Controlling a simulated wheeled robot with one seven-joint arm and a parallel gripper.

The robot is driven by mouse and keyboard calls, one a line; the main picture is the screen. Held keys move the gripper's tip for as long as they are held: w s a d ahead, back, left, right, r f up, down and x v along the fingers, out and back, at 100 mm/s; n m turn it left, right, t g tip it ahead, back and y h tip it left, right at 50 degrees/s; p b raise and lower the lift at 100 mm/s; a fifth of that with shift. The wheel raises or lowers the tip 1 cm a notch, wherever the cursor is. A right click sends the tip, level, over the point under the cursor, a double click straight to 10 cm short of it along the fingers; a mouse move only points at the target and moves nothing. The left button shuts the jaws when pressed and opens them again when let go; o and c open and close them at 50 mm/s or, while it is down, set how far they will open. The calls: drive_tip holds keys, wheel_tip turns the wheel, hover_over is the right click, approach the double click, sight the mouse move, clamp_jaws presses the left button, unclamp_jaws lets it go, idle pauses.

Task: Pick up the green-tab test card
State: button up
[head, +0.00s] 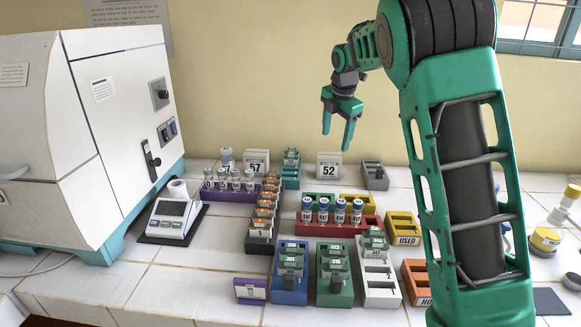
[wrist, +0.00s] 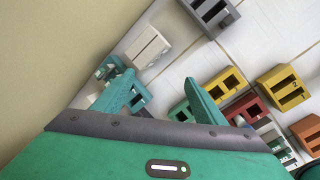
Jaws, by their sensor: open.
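Small cards with dark green-grey tabs stand in several racks in the head view: the blue rack (head: 289,296), the green rack (head: 335,297), the white rack (head: 381,297) and the teal rack (head: 291,183) at the back. I cannot tell which one is the green-tab test card. My gripper (head: 337,138) is open and empty, pointing down in the air above the back of the counter, near the wall. In the wrist view its two teal fingers (wrist: 160,80) are spread, with part of the teal rack (wrist: 138,97) showing behind the left finger.
A black rack (head: 259,246) of orange-tab cards stands centre-left. Capped vials stand in the purple rack (head: 229,196) and red rack (head: 322,230). Yellow "USED" rack (head: 405,239), orange rack (head: 414,284) and "52" block (head: 328,166) are nearby. A white incubator (head: 110,130) fills the left.

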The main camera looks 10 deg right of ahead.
sight(291, 153)
drive_tip(key=w+a+f+n, duration=0.3)
drive_tip(key=w+a+n, duration=0.7)
drive_tip(key=a, duration=0.3)
drive_tip(key=shift+t+h, duration=0.3)
drive_tip(key=shift+t, duration=0.1)
drive_tip(key=x, duration=0.5)
drive_tip(key=shift+w+f, duration=0.1)
drive_tip(key=shift+w, duration=0.1)
drive_tip(key=shift+s+d+x, duration=0.15)
drive_tip(key=shift+x, duration=1.15)
drive_tip(key=shift+s+d+x, duration=0.15)
drive_tip(key=shift+x, duration=1.15)
drive_tip(key=c, duration=1.1)
